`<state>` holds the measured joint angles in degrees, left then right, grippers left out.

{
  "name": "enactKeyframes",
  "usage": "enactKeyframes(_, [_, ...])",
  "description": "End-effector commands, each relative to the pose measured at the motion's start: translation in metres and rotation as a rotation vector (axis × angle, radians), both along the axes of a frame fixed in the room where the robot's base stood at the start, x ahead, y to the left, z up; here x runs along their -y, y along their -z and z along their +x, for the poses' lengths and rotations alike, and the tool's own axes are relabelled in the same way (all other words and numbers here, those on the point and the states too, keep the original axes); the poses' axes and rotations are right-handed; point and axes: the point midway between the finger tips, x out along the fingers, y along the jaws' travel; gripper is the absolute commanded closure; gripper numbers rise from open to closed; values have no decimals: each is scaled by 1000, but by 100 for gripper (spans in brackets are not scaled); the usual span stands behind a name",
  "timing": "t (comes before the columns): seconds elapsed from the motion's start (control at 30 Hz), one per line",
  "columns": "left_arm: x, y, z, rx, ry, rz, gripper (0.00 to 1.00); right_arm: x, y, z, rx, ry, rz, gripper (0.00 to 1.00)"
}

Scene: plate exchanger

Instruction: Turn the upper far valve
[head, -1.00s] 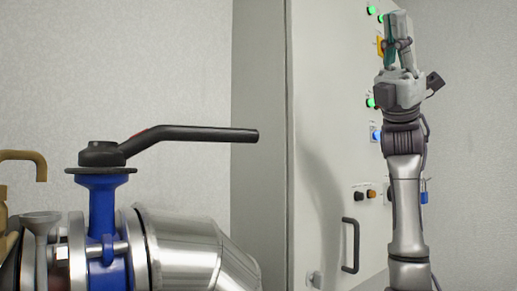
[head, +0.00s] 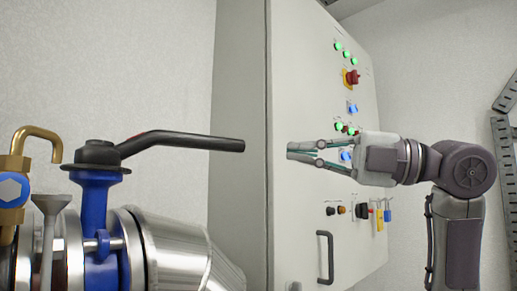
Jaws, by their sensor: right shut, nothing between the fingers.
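A valve with a long black lever handle (head: 190,141) stands at the left. Its lever points right, roughly level, from a black hub on a blue valve body (head: 95,205). My right gripper (head: 292,151) is shut and empty. It points left, at about the height of the lever's tip, with a gap between them in the picture. It shows in front of the cabinet face. My left gripper is not in view.
A grey control cabinet (head: 300,90) with green lights, a red-yellow switch (head: 351,78) and a black door handle (head: 325,257) stands behind. A shiny metal pipe (head: 175,255) runs below the lever. Brass fittings (head: 14,190) are at the far left.

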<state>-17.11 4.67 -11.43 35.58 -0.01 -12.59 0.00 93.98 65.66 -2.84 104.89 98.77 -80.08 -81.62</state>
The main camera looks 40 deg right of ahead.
Motion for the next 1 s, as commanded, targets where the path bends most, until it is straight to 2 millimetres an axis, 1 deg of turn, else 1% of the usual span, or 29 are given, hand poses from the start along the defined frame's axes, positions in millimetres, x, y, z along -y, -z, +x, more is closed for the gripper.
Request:
enactKeyframes(0.17, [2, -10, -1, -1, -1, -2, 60, -15, -5, 20, -5, -3, -1, 100])
enactKeyframes(0.5, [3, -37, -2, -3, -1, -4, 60, -56, -17, 78, -4, -2, 2, 100])
enactKeyframes(0.53, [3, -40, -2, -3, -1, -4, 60, -57, -18, 83, -5, 0, 3, 100])
enactKeyframes(0.6, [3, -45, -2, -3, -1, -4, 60, -53, -21, 95, -5, 0, 6, 100])
enactKeyframes(0.7, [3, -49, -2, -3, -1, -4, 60, -51, -22, 106, -4, -1, 6, 100])
enactKeyframes(0.83, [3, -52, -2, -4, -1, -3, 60, -49, -22, 115, -3, 0, 4, 100])
enactKeyframes(1.0, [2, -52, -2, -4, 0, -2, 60, -48, -22, 117, -2, 0, 3, 100])
